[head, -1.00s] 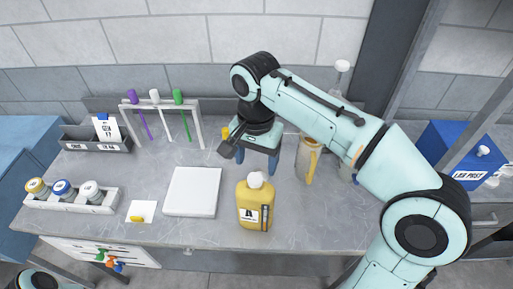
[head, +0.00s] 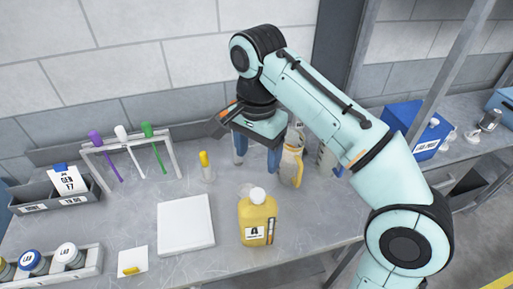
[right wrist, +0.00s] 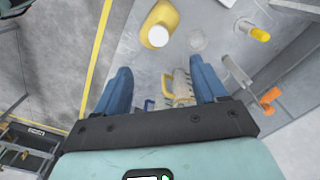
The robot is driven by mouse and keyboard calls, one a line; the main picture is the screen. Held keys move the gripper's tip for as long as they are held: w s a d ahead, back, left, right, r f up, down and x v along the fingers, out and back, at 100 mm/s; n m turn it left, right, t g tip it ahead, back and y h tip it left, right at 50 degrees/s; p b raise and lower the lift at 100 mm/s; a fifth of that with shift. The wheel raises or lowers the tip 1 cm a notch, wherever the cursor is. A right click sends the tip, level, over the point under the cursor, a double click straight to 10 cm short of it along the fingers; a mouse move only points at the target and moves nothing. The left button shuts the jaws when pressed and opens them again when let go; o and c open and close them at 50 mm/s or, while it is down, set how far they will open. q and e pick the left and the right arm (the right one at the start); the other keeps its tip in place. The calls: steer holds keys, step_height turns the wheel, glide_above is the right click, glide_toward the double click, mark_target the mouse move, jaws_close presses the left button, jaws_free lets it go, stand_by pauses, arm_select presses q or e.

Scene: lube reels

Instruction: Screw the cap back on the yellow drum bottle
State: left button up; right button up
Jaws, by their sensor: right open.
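The yellow drum bottle (head: 257,222) stands upright near the front edge of the bench, with a dark-lettered label. A white round top (head: 257,194) sits on its neck; I cannot tell whether it is a cap or a bare neck. In the right wrist view the bottle (right wrist: 162,12) and its white top (right wrist: 158,37) lie beyond the fingers. My right gripper (head: 258,160) is open and empty, with blue fingers pointing down, behind the bottle and left of the jug. It also shows in the right wrist view (right wrist: 162,88). My left gripper is out of view.
A jug with a yellow handle (head: 291,165) stands close right of my right gripper. A yellow-topped tube (head: 205,168) stands left of it. A white pad (head: 186,226), a card with a yellow piece (head: 132,258) and a rack (head: 170,148) are further left. A blue box (head: 415,128) stands right.

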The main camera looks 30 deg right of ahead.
mark_target(258, 193)
steer(key=f+b, duration=0.1)
steer(key=f, duration=0.4)
steer(key=f+b, duration=0.2)
steer(key=f, duration=0.4)
steer(key=shift+s, duration=0.2)
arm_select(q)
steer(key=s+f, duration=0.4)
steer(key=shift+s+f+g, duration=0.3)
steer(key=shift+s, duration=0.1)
arm_select(e)
steer(key=shift+f, duration=0.6)
steer(key=shift+w, duration=0.1)
steer(key=c, duration=1.1)
steer(key=shift+m, duration=1.9)
steer(key=o, duration=1.4)
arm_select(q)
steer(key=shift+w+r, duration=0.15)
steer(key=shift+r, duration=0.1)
arm_select(e)
steer(key=shift+r, duration=0.1)
